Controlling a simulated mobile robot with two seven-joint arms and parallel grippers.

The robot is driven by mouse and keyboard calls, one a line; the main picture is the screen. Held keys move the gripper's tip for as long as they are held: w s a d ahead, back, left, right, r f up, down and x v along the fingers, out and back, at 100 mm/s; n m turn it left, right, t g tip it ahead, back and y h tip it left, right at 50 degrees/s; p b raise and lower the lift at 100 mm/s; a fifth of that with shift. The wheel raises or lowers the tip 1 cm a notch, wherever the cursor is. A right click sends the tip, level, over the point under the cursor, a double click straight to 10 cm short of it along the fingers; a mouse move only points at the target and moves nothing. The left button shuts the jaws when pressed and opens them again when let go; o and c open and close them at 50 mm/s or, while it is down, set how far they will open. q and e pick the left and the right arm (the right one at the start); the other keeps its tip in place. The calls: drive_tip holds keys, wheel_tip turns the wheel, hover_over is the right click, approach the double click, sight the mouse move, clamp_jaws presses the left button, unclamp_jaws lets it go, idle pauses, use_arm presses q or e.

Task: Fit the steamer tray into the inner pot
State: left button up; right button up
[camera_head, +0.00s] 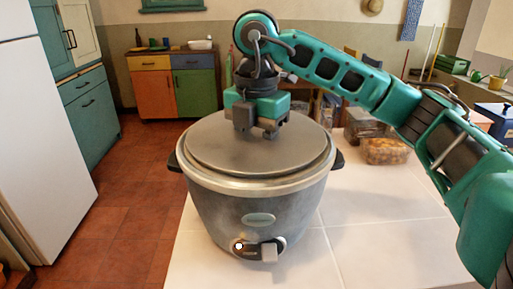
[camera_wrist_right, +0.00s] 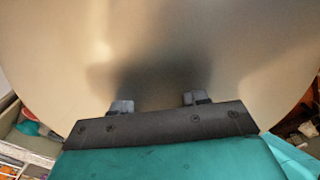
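A grey metal cooker (camera_head: 260,205) stands on the white-tiled counter, with dark side handles and a front switch. A flat round grey lid (camera_head: 215,145) covers its top, so the inside is hidden. I cannot make out a steamer tray or an inner pot. My right gripper (camera_head: 257,128) points down at the back middle of the lid. In the right wrist view the lid (camera_wrist_right: 240,45) fills most of the picture, and the fingers of the right gripper (camera_wrist_right: 160,102) are apart with nothing visible between them. I cannot tell whether they touch the lid. My left gripper is out of view.
A clear container of orange-brown food (camera_head: 386,151) stands right of the cooker, behind my right arm. A blue box (camera_head: 494,112) is at the far right. A white fridge (camera_head: 45,130) stands left.

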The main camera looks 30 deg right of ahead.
drive_tip(key=shift+o, duration=0.9)
wheel_tip(320, 180, up, 13)
drive_tip(key=p, duration=0.4)
drive_tip(key=shift+f, duration=0.1)
idle(0.4)
